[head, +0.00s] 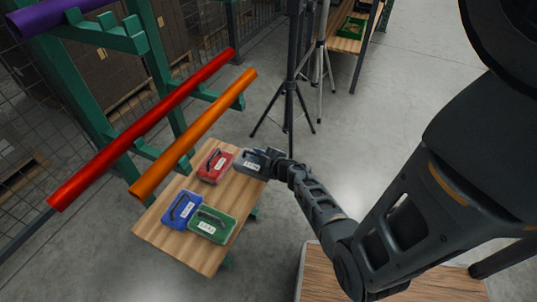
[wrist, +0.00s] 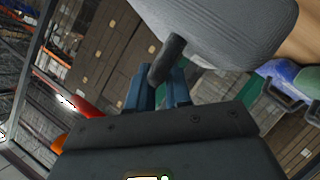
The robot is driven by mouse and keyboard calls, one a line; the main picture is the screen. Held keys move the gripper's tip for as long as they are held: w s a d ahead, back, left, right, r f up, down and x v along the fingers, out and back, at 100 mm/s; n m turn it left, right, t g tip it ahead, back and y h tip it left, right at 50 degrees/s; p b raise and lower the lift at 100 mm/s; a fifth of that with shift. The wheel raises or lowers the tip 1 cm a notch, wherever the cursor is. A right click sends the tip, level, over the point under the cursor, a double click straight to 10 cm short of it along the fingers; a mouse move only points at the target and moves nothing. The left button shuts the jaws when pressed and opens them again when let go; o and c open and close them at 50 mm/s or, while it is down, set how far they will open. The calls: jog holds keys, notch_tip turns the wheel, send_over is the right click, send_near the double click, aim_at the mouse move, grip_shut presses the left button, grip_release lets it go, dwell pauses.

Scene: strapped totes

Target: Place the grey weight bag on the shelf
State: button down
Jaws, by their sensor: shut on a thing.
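The grey weight bag (head: 249,165) is at the far right corner of a wooden shelf top (head: 178,245) with green supports. My gripper (head: 272,157) reaches in from the right and is shut on the bag's dark handle. In the wrist view, the blue fingers (wrist: 158,90) close around the handle, and the ribbed grey bag (wrist: 225,25) fills the upper right. I cannot tell whether the bag touches the wood or hangs just above it.
A red bag (head: 215,165) lies left of the grey one; a blue bag (head: 182,210) and a green bag (head: 212,225) lie nearer. Red (head: 150,125) and orange (head: 195,133) tubes slant beside the shelf. A black tripod (head: 290,90) stands behind. Bare wood shows at the front.

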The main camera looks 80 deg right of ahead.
aim_at(245, 169)
jog(key=w+f+b, duration=0.1)
jog(key=w+a+f+b, duration=0.1)
jog(key=w, duration=0.1)
jog(key=w+f, duration=0.1)
jog(key=w, duration=0.1)
jog(key=shift+w+a+b, duration=0.1)
jog(key=shift+a+b, duration=0.1)
jog(key=shift+b, duration=0.2)
notch_tip(245, 169, down, 4)
jog(key=b, duration=0.3)
jog(key=shift+b, duration=0.3)
jog(key=c, duration=1.5)
grip_release()
jog(key=shift+a+f, duration=0.1)
jog(key=shift+f, duration=0.1)
jog(key=o, duration=0.4)
jog(key=shift+o, duration=0.2)
